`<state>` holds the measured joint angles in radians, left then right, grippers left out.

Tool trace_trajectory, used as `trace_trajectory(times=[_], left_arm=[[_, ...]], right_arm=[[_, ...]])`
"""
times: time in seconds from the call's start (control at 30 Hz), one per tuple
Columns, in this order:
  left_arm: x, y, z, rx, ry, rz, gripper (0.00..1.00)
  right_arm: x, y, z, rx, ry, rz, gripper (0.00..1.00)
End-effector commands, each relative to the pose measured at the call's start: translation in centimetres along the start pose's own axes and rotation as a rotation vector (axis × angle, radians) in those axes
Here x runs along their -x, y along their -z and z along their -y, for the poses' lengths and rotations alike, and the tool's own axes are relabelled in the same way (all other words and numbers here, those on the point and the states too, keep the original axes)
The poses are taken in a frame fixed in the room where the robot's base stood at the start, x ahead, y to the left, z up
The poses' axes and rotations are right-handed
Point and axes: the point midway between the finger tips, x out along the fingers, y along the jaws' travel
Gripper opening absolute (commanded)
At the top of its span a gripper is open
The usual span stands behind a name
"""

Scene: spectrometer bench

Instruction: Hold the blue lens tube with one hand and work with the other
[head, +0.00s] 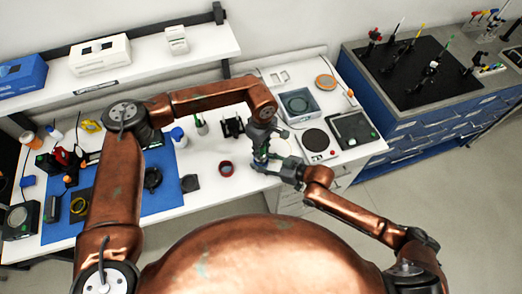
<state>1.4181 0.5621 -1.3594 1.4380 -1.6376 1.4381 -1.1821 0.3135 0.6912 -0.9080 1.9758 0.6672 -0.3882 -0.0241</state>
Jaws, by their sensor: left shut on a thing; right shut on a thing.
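My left gripper (262,150) points down near the front edge of the white bench, shut on a small blue thing that looks like the blue lens tube (260,157). The tube is mostly hidden by the fingers. My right gripper (269,163) comes in from the right, level and close against the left fingertips. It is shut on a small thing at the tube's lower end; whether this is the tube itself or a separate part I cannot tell. The two grippers almost touch.
A blue mat (110,190) with several parts lies further left. A round-plated device (316,142) and a dark-topped box (354,131) stand to the right. A shelf (130,62) runs behind.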

Motion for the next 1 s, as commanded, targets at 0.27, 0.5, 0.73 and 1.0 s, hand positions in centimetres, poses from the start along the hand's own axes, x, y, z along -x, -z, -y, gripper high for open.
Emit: trace_trajectory(times=[0.27, 0.5, 0.73, 1.0], left_arm=[[0.4, 0.0, 0.0, 0.0, -0.001, 0.0, 0.0], [2.1, 0.0, 0.0, 0.001, 0.0, 0.0, 0.0], [3.8, 0.0, 0.0, 0.0, -0.001, -0.001, 0.0], [5.0, 0.0, 0.0, 0.0, 0.0, 0.001, 0.0]], right_arm=[[0.0, 0.0, 0.0, 0.0, 0.0, 0.0, 0.11], [0.0, 0.0, 0.0, 0.0, 0.0, 0.0, 0.11], [0.0, 0.0, 0.0, 0.0, 0.0, 0.0, 0.11], [0.0, 0.0, 0.0, 0.0, 0.0, 0.0, 0.11]])
